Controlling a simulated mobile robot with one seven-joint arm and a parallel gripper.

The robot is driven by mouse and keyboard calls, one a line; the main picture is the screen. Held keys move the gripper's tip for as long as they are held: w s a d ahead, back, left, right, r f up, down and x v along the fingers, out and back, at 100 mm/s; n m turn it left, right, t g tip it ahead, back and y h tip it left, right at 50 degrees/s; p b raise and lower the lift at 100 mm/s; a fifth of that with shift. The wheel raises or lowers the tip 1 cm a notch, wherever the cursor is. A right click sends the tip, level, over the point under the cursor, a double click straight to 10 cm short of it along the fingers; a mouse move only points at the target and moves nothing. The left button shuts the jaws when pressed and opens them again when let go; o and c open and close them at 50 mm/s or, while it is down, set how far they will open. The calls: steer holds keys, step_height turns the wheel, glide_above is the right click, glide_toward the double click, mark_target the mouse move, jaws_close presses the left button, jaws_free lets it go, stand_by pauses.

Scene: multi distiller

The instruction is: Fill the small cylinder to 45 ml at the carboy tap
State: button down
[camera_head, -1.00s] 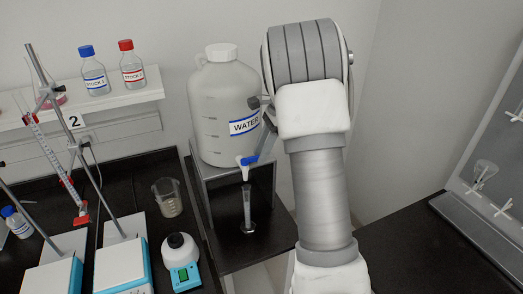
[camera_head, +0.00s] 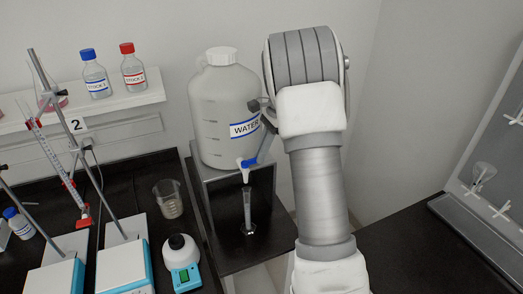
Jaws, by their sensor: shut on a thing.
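The carboy (camera_head: 222,105) is a large white container labelled WATER with a white cap, standing on a raised dark stand. Its tap (camera_head: 245,174) has a white spout and a blue handle (camera_head: 249,162). The small cylinder (camera_head: 248,208) stands upright beneath the spout on the lower black surface. Its graduations and liquid level are too small to read. My gripper (camera_head: 264,150) reaches down from the right of the carboy and is shut on the blue handle. The arm partly hides the gripper.
A glass beaker (camera_head: 168,199) and a small device with a round top (camera_head: 181,252) stand to the left. Burette stands and stirrer plates fill the far left. Two stock bottles (camera_head: 95,75) sit on a shelf. The black bench (camera_head: 420,255) at right is mostly clear.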

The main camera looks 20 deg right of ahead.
steer(key=c, duration=1)
jaws_free()
steer(key=shift+o, duration=0.2)
steer(key=shift+r, duration=0.1)
steer(key=v, duration=1.7)
steer(key=shift+d, duration=0.15)
